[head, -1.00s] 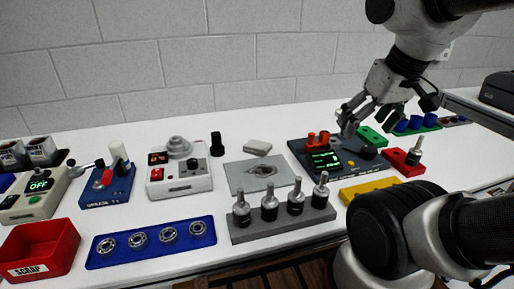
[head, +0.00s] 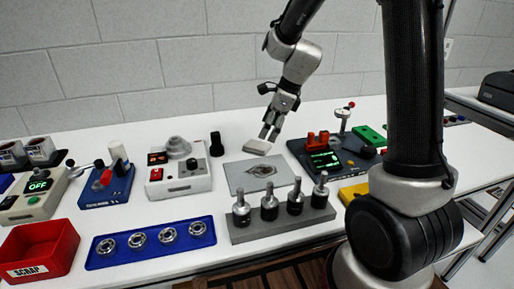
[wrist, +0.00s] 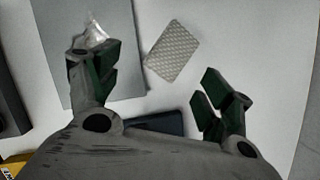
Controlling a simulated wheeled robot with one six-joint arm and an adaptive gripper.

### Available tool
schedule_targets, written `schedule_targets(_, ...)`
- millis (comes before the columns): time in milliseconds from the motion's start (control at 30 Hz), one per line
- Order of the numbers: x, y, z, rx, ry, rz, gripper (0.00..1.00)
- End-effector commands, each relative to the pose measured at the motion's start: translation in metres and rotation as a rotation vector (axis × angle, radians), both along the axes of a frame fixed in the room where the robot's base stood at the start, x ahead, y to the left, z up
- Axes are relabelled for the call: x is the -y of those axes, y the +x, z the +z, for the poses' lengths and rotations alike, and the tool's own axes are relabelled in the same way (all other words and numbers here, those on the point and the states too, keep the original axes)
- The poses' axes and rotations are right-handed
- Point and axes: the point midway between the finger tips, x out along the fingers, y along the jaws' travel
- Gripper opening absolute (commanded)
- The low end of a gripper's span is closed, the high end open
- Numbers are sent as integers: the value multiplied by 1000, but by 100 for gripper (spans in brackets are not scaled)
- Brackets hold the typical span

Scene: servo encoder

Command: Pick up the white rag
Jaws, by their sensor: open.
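The white rag (head: 257,147) is a small, pale folded pad lying on the white table just behind the grey mat. In the wrist view the rag (wrist: 171,52) shows a woven texture and lies tilted, ahead of and between the two fingers. My gripper (head: 269,133) points down above the rag, its fingertips close to the rag's back right edge in the head view. In the wrist view my gripper (wrist: 152,75) is open with nothing between its fingers. Whether a fingertip touches the rag cannot be told.
The grey mat (head: 236,174) with a shiny oval patch lies in front of the rag. A dark tester (head: 342,163) with a green display stands to the right, a white control box (head: 180,178) to the left. A grey rack (head: 285,226) of several cylinders is in front.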

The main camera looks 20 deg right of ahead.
Motion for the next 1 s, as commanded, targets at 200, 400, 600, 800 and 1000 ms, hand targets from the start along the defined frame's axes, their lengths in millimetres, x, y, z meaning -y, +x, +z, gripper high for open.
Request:
schedule_targets(200,-2,9,3,-70,77,-330,80)
schedule_targets(400,-6,13,-14,-88,85,-371,80)
schedule_targets(600,-10,20,-39,-89,84,-370,80)
schedule_targets(800,-16,28,-66,-86,84,-369,80)
schedule_targets(1000,-18,29,-71,-84,84,-367,80)
